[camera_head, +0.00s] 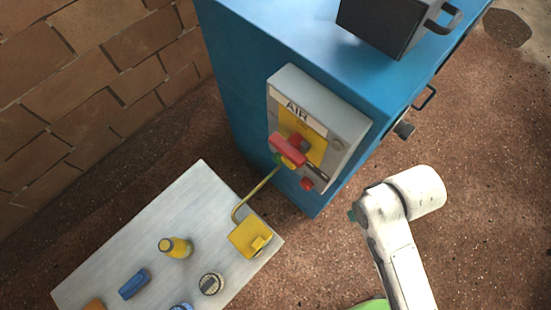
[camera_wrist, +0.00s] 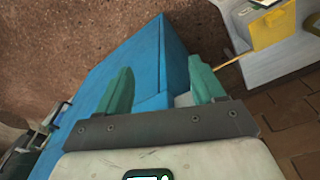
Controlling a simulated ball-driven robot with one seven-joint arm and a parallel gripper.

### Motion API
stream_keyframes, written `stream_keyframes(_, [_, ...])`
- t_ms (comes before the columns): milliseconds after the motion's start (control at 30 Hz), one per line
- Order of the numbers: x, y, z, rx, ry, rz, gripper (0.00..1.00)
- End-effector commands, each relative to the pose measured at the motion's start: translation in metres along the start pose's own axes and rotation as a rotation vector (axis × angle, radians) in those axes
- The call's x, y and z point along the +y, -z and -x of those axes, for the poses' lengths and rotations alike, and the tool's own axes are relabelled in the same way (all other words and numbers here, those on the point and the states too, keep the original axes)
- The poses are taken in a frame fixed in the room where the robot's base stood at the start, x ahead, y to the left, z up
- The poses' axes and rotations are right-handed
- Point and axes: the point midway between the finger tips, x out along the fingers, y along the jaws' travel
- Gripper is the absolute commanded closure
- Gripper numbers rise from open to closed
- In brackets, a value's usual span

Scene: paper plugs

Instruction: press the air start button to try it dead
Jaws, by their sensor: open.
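The grey air control box (camera_head: 340,122) is fixed to the side of the blue cabinet (camera_head: 234,75) and bears an "AIR" label over a yellow plate. A red handle (camera_head: 287,149) lies across its front. A small green part (camera_head: 278,160) shows at the handle's lower left, partly hidden; I cannot tell whether it is the start button. A red knob (camera_head: 306,184) sits at the box's lower edge. My gripper (camera_wrist: 163,84) is open and empty in the wrist view, its two teal fingers apart in front of the blue cabinet. I see no contact with the box.
A pale table (camera_head: 130,235) at lower left holds a yellow block (camera_head: 250,237), a yellow bottle (camera_head: 175,247), a blue piece (camera_head: 134,284) and round items. A dark box (camera_head: 385,25) sits on the cabinet.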

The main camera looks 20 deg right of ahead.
Motion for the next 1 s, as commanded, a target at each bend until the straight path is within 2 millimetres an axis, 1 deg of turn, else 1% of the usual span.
stream_keyframes(367, [0.0,0.0,0.0,0.0,0.0,0.0,0.32])
stream_keyframes(1000, [0.0,0.0,0.0,0.0,0.0,0.0,0.92])
